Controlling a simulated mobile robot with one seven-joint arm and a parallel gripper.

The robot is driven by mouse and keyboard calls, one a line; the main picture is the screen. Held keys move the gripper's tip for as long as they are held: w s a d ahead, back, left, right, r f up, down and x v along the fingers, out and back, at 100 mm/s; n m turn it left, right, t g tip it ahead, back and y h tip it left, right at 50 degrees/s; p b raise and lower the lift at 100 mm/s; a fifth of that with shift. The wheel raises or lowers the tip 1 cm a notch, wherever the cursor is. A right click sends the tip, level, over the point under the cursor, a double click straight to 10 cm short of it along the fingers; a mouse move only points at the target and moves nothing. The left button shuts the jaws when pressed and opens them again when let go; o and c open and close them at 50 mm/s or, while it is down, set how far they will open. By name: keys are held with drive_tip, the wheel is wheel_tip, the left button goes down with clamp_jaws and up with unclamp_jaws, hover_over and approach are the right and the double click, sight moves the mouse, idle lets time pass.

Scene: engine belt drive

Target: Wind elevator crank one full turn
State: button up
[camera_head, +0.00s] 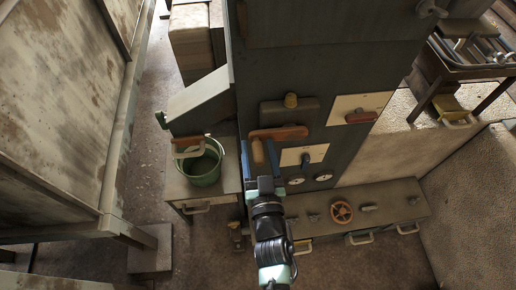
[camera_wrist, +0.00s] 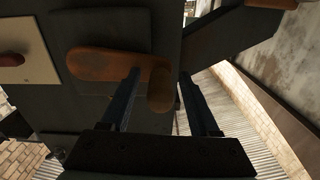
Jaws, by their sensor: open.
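The elevator crank is a rust-brown arm (camera_head: 279,133) on the dark cabinet front, lying nearly level, with a rounded grip (camera_head: 257,151) at its left end. In the wrist view the crank arm (camera_wrist: 100,67) runs sideways and its grip (camera_wrist: 160,88) points toward the camera. My gripper (camera_head: 258,158) is open at the crank's left end. In the wrist view the fingers (camera_wrist: 160,75) stand on either side of the grip, with visible space on the right. Whether the left finger touches it, I cannot tell.
A green bucket (camera_head: 203,163) stands on a low cabinet to the left. A slanted pale panel (camera_head: 198,94) juts out at upper left.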

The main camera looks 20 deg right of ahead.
clamp_jaws()
idle(1.3)
